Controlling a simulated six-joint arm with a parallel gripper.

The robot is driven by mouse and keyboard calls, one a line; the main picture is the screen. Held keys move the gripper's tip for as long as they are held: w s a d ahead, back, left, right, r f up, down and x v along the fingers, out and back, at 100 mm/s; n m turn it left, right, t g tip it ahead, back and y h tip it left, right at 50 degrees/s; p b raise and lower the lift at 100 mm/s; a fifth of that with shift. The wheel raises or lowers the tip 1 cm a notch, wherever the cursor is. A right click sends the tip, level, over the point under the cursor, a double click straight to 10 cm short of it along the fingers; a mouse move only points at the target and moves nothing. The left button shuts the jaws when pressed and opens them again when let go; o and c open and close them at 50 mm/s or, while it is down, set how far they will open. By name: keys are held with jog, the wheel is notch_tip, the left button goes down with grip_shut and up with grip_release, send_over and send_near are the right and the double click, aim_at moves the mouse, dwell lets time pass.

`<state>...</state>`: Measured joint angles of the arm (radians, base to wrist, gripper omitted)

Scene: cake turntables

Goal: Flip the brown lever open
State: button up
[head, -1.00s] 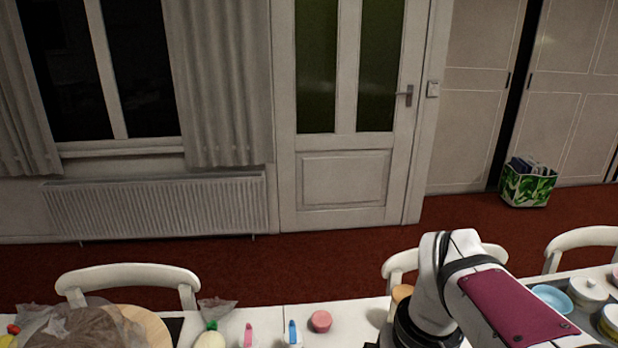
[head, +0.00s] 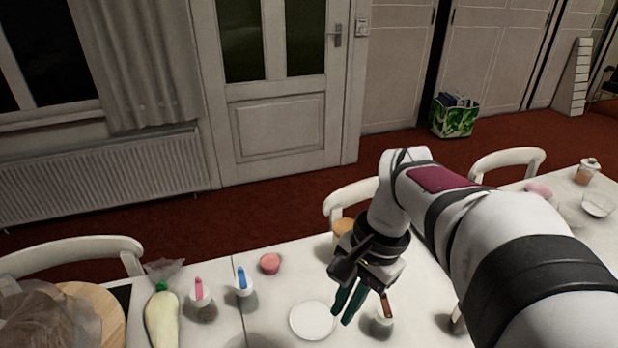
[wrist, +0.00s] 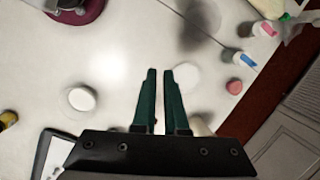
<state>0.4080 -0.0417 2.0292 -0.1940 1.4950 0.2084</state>
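I cannot make out the brown lever there; the gripper body hides part of the table.
Left of my gripper stand a blue lever (head: 241,280) and a pink lever (head: 199,288) on white bases, with a pink round piece (head: 270,263) behind. A white chair (head: 350,203) stands behind the table. The table between the blue lever and the plate is clear.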

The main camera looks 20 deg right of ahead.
jog(key=w+d+m, duration=0.2)
jog(key=d, duration=0.2)
jog(key=w+d+f+m, duration=0.1)
jog(key=d+m, duration=0.1)
jog(key=d, duration=0.3)
jog(key=w+d+f+m+y, duration=0.1)
jog(key=w+d, duration=0.1)
jog(key=d, duration=0.2)
jog(key=shift+w+d+f+m+t, duration=0.25)
jog(key=shift+w+d+m+t, duration=0.05)
jog(key=shift+m+t, duration=0.1)
grip_shut()
jog(key=m+t, duration=0.1)
jog(key=m, duration=0.3)
send_near(387, 304)
jog(key=d+r, duration=0.3)
jog(key=d, duration=0.4)
jog(key=shift+s+a, duration=0.1)
jog(key=shift+s, duration=0.35)
jog(key=w+a+f, duration=0.3)
jog(key=a+f, duration=0.4)
jog(key=f, duration=0.2)
